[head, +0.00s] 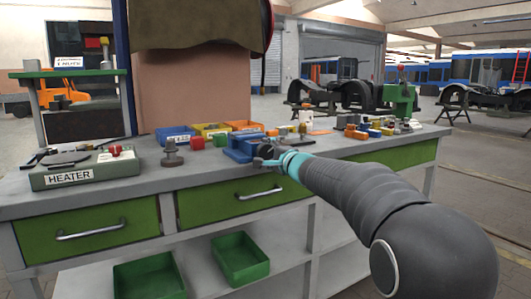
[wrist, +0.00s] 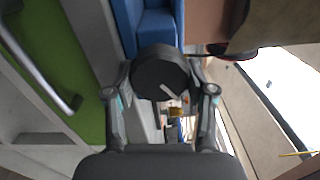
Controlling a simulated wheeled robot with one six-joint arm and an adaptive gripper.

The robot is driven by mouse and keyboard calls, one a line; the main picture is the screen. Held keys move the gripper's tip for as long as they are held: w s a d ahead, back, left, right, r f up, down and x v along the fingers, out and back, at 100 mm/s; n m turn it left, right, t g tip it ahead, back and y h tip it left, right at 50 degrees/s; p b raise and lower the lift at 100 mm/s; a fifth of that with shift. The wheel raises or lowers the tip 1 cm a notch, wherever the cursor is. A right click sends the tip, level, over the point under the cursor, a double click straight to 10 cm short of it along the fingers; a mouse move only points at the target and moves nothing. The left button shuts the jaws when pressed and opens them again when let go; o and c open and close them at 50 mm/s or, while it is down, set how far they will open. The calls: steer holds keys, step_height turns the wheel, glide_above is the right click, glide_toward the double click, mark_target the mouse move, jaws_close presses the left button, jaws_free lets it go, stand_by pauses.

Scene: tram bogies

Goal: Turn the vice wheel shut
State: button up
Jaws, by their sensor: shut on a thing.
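The blue vice (head: 238,150) is on the workbench near its front edge; part of its blue body also shows at the top of the wrist view (wrist: 155,25). Its dark round wheel (wrist: 158,70) faces the wrist camera, with a short white mark pointing diagonally on its face. My gripper (head: 267,156) reaches the vice from the right in the head view. In the wrist view its two fingers (wrist: 160,88) are on either side of the wheel and shut on its rim. The vice jaws are too small to judge.
The bench top (head: 195,180) holds a heater box (head: 88,170), a grey knobbed fitting (head: 172,153), blue, yellow and orange bins (head: 212,130) and several small parts (head: 372,128). Green drawers (head: 245,197) with bar handles lie below.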

steer(key=shift+a+f+m, duration=0.1)
steer(key=shift+f+m, duration=0.1)
steer(key=shift+m, duration=0.85)
steer(key=shift+a+f+m, duration=0.1)
steer(key=shift+f+m, duration=0.1)
steer(key=shift+m, duration=0.85)
steer(key=o, duration=1.2)
steer(key=shift+s+a, duration=0.1)
steer(key=shift+c, duration=0.2)
steer(key=shift+d+r, duration=0.1)
steer(key=shift+d, duration=0.1)
steer(key=shift+r, duration=0.1)
steer(key=shift+s+d, duration=0.25)
steer(key=shift+s, duration=0.1)
steer(key=v, duration=1.1)
